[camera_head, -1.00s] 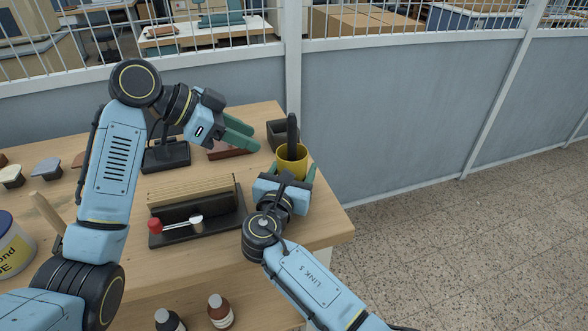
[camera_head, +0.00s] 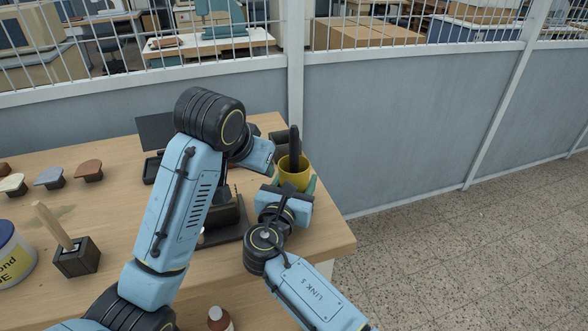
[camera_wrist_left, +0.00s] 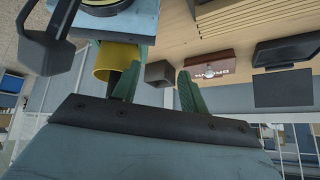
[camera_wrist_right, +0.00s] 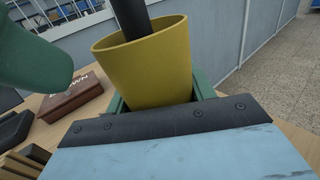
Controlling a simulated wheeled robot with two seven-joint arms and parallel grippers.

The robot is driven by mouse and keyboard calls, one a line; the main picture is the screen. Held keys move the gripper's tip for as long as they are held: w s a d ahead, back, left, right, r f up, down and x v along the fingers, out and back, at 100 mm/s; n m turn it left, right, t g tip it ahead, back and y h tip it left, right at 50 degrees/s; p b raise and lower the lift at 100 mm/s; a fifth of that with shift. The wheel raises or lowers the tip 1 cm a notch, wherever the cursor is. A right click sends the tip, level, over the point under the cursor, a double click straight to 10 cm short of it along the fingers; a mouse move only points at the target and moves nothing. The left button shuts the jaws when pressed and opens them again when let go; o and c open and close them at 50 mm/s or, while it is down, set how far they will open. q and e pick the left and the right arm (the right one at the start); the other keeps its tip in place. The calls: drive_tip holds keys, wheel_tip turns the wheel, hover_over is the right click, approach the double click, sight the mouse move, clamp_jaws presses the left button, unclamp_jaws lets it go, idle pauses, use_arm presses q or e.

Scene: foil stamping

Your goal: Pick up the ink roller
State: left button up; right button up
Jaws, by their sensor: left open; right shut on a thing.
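A yellow cup (camera_head: 294,176) stands upright near the table's right edge. A black handle (camera_head: 294,142), probably the ink roller's, sticks up out of it; its lower end is hidden inside. My right gripper (camera_wrist_right: 158,100) is shut around the cup from the near side. My left gripper (camera_wrist_left: 158,80) is open and empty; the cup shows beyond its fingers in the left wrist view (camera_wrist_left: 116,60). In the head view my left forearm and wrist hide its fingers. In the right wrist view a green finger of it shows left of the cup and handle (camera_wrist_right: 132,18).
A dark rack (camera_head: 230,215) is partly hidden by my left arm. A wooden-handled tool stands in a black block (camera_head: 77,258) at left. A grey wall (camera_head: 410,120) stands behind the table.

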sight(295, 146)
use_arm(q)
drive_tip(key=s+d+r+n+t+y, duration=0.4)
drive_tip(key=s+d+r+n+t, duration=0.25)
drive_tip(key=d, duration=0.25)
drive_tip(key=x, duration=0.6)
drive_tip(key=shift+w, duration=0.4)
drive_tip(key=x, duration=0.5)
drive_tip(key=shift+w+a+f, duration=0.1)
drive_tip(key=shift+w+f, duration=0.15)
drive_tip(key=shift+f, duration=0.05)
clamp_jaws()
